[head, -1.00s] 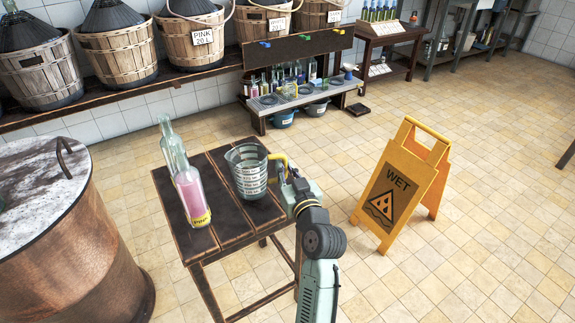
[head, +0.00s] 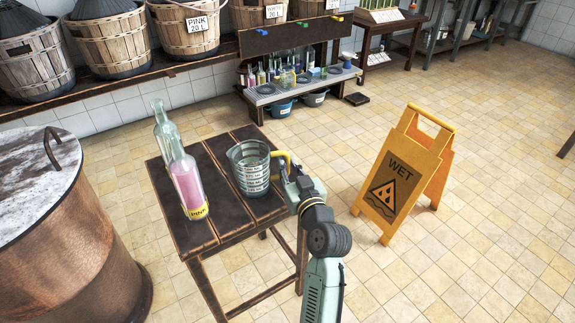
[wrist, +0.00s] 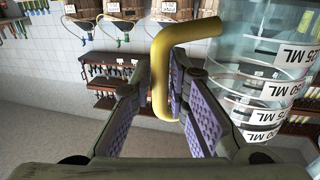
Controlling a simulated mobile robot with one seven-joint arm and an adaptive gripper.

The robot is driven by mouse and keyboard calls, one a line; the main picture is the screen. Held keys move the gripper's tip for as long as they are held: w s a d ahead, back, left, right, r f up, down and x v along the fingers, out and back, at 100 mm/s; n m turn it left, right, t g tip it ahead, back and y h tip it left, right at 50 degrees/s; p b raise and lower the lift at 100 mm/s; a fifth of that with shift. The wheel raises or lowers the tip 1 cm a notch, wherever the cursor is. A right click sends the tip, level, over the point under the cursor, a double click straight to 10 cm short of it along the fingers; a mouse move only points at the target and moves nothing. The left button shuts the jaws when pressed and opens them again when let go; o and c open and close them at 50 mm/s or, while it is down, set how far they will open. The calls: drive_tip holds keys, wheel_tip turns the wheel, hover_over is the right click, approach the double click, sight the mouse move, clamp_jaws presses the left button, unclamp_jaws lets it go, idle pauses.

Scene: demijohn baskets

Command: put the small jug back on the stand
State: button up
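A clear measuring jug (head: 252,174) with white scale bands and a yellow handle is upright at the right side of a small dark wooden table (head: 218,149). In the wrist view the jug (wrist: 262,78) fills the right side. My gripper (head: 284,172) is at the handle. In that wrist view the yellow handle (wrist: 159,75) hangs between my gripper's (wrist: 160,100) two purple-padded fingers. It lies close to the right finger, with a gap to the left one. The low stand (head: 268,99) at the back wall holds several bottles and small vessels.
Two bottles, one with pink liquid (head: 187,185) and one clear (head: 162,124), stand left of the jug. A copper drum (head: 85,255) is at the left. A yellow wet-floor sign (head: 405,180) stands at the right. Tiled floor between table and stand is clear.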

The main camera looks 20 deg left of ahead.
drive_tip(key=shift+o, duration=1.4)
drive_tip(key=shift+r, duration=0.1)
